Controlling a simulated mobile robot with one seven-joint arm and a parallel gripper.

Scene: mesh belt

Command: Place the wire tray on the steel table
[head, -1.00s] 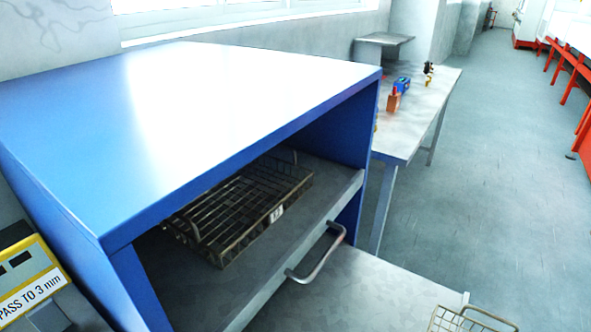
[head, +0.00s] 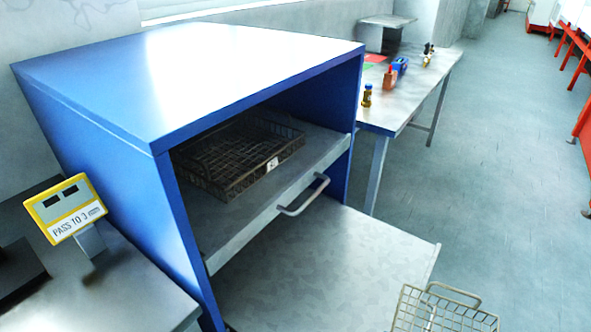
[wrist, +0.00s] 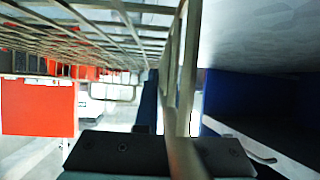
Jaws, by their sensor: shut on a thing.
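A wire tray (head: 445,313) shows at the bottom right of the head view, cut off by the frame edge. Its mesh (wrist: 75,35) fills the upper left of the wrist view, with a wire handle running down to my gripper (wrist: 165,152). My gripper is shut on this tray; it is outside the head view. The tray appears held up in front of the blue cabinet. A steel table (head: 425,88) stands beyond the cabinet, with its near part partly hidden by it. A second, darker wire tray (head: 205,178) with a white label lies on the cabinet's shelf.
The blue cabinet (head: 110,110) has an open front and a handled shelf (head: 300,195). A low steel surface (head: 330,265) extends below it. On the table are a brown bottle (head: 367,95), an orange bottle (head: 390,78) and a blue item (head: 401,64). A yellow sign (head: 66,208) stands left.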

